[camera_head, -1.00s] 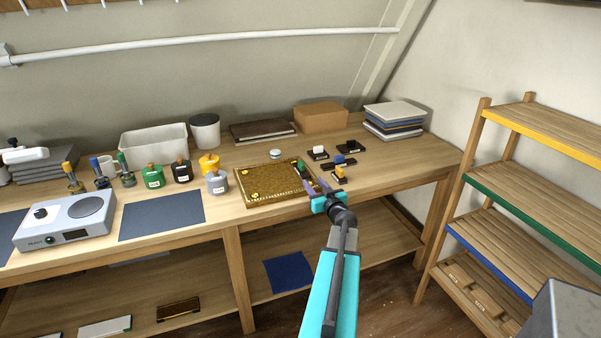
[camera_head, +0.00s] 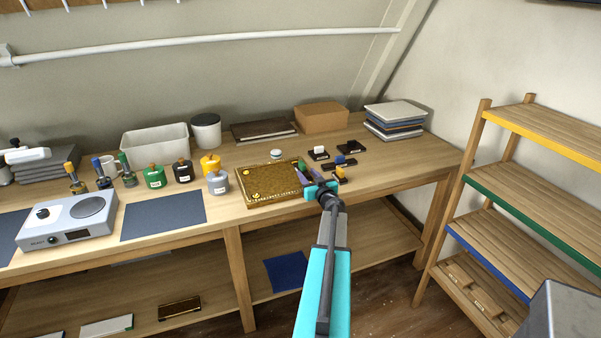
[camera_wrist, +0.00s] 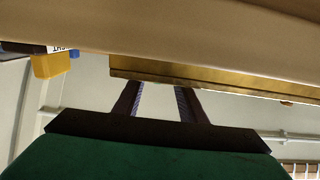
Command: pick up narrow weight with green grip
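The weight with a green grip (camera_head: 302,163) stands at the right edge of the gilt tray (camera_head: 252,203) in the head view, partly hidden behind my fingers. It is not recognisable in the wrist view. My gripper (camera_head: 309,175) is in front of it and close to the tray's right end. Its two purple fingers are apart in the wrist view (camera_wrist: 158,102), with nothing seen between them. I cannot tell whether a finger touches the weight.
Weights with yellow (camera_head: 340,173), blue (camera_head: 341,160) and white (camera_head: 319,150) grips stand right of the tray. The yellow one also shows in the wrist view (camera_wrist: 52,65). A small round white-topped item (camera_head: 277,154) stands behind the tray. Paint pots (camera_head: 154,177) are to the left.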

